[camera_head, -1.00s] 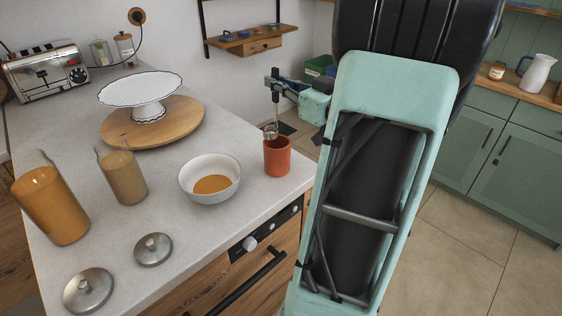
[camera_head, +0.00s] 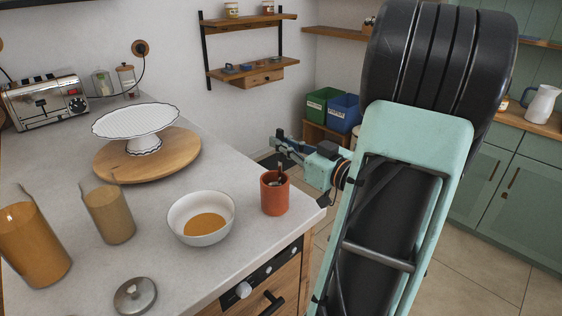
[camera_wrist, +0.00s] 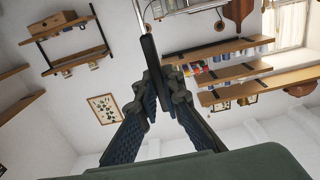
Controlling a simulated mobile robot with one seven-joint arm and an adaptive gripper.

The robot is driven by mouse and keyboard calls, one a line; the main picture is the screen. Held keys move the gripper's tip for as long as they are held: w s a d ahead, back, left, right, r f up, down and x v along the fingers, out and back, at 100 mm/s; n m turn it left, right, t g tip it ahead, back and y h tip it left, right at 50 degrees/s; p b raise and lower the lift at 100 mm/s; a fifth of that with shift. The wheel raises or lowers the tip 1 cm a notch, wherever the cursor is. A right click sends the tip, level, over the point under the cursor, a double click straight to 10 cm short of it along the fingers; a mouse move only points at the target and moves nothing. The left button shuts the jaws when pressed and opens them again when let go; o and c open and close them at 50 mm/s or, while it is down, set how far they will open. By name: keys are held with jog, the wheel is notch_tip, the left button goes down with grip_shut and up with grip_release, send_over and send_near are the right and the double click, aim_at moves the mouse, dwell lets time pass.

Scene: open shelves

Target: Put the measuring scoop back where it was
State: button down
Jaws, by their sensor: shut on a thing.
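In the head view, my gripper (camera_head: 279,137) is just above and behind the red-orange cup (camera_head: 274,199), near the counter's right edge. In the wrist view, my gripper (camera_wrist: 158,76) is shut on the dark handle of the measuring scoop (camera_wrist: 148,50). A thin silver part (camera_wrist: 140,14) runs from the handle out of the top of the picture, so the scoop's bowl is hidden there. Small pale and dark shapes show in the cup's mouth in the head view. I cannot tell whether they are the scoop or other things.
A white bowl (camera_head: 177,222) with orange powder stands left of the cup. Two powder-filled jars (camera_head: 31,250) (camera_head: 110,220) and a metal lid (camera_head: 135,296) are further left. A white cake stand (camera_head: 142,143) on a round board (camera_head: 110,167) stands behind.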

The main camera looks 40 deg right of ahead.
jog(key=shift+f, duration=1.85)
jog(key=shift+b, duration=0.3)
jog(key=shift+f, duration=0.2)
jog(key=c, duration=2.1)
grip_release()
jog(key=shift+r, duration=0.2)
jog(key=shift+s, duration=0.3)
send_near(283, 156)
jog(key=shift+s, duration=0.8)
